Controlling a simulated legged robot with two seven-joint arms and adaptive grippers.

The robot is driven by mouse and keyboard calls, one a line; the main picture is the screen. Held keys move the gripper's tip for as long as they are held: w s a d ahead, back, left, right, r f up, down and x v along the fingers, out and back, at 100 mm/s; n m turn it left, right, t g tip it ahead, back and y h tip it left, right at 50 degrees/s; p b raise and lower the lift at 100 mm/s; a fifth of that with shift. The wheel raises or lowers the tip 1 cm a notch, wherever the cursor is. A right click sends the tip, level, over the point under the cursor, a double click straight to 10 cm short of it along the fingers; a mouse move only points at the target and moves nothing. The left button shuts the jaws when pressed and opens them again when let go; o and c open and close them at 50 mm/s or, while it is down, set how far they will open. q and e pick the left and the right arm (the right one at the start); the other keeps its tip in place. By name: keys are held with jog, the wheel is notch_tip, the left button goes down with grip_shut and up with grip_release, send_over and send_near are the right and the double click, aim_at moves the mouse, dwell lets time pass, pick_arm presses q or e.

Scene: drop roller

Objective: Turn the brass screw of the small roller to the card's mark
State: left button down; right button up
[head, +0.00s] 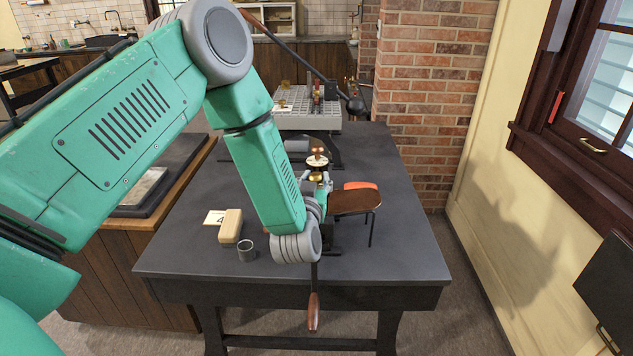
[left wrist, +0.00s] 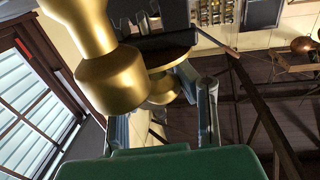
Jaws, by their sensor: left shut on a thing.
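The brass screw (head: 317,161) stands on the small roller in the middle of the dark table, mostly behind my left arm. My left gripper (head: 317,178) reaches it from the near side and is shut on brass there. In the left wrist view a large brass knob (left wrist: 112,82) fills the upper left, and the gripper (left wrist: 162,98) has one finger on each side of a brass part behind it. The card (head: 212,216) lies flat at the left, showing a dark figure like a 4, partly covered by a pale block. The screw's mark cannot be read. My right gripper is not in view.
The pale wooden block (head: 231,226) and a small grey cup (head: 247,251) stand left of my wrist. A crank handle (head: 313,313) hangs at the front edge. The table's right side (head: 408,245) is clear.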

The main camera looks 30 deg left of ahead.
pick_arm(q)
jog(key=c, duration=1.2)
grip_release()
jog(key=shift+o, duration=0.2)
jog(key=shift+s, duration=0.1)
jog(key=shift+s+d, duration=0.2)
jog(key=shift+s, duration=0.1)
jog(key=v, duration=1.1)
jog(key=shift+f, duration=0.15)
